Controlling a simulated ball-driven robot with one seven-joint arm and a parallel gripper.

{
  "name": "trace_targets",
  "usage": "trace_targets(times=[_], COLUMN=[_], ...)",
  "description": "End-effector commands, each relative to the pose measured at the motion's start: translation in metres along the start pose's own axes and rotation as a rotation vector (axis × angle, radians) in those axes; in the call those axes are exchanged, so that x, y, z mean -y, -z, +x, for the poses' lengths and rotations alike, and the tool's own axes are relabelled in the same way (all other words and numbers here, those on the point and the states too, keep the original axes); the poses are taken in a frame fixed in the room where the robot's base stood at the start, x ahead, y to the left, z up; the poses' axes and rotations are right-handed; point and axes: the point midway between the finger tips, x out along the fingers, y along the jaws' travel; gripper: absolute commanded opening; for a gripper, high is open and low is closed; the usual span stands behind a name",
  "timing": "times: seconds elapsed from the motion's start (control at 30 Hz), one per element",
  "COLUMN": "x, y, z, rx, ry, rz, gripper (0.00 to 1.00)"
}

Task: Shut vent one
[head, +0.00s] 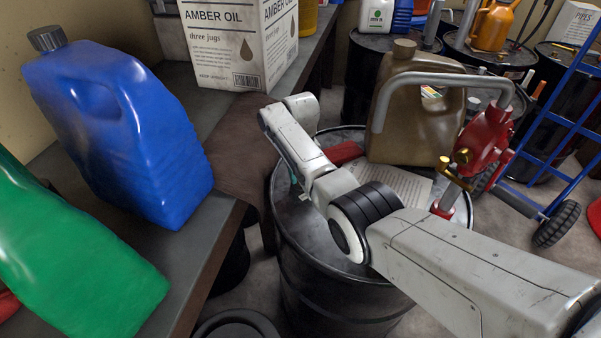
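I cannot make out any label naming vent one. A black oil drum (325,285) stands in the middle, with my arm across its top. A red piece (343,152) lies on the drum top behind my forearm; I cannot tell what it is. A small teal part (293,178) shows at the forearm's left edge, mostly hidden. A red pump (487,142) with brass fittings (449,168) and a grey curved spout stands at the drum's right. My arm bends at its far end above the drum's back-left rim. My gripper's fingers do not show.
A brown jug (418,115) and a printed sheet (395,187) are on the drum. A bench (215,215) at left holds a blue jug (125,130), a green jug (65,260) and an amber oil box (238,45). More drums (365,75) and a blue hand truck (560,125) stand behind.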

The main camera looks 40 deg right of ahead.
Motion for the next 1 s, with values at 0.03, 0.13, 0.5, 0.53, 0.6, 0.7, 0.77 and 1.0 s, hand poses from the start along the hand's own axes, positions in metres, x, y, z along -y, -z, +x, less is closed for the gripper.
trace_targets(times=[0.03, 0.13, 0.5, 0.53, 0.6, 0.7, 0.77, 1.0], x=[0.0000, -0.0002, -0.0004, -0.0004, -0.0004, -0.0004, -0.0004, -0.0003], y=[0.0005, 0.0005, 0.0007, 0.0007, 0.0007, 0.0007, 0.0006, 0.0003], z=[-0.0009, -0.0009, -0.0011, -0.0011, -0.0011, -0.0011, -0.0009, -0.0004], rx=[-0.001, -0.001, -0.002, -0.002, -0.002, -0.002, -0.002, -0.001], ry=[0.000, 0.000, 0.000, 0.000, 0.000, 0.000, 0.000, 0.000], rz=[0.013, 0.034, 0.051, 0.051, 0.050, 0.050, 0.050, 0.049], gripper=[0.08, 0.08, 0.08, 0.08, 0.08, 0.44, 0.49, 0.64])
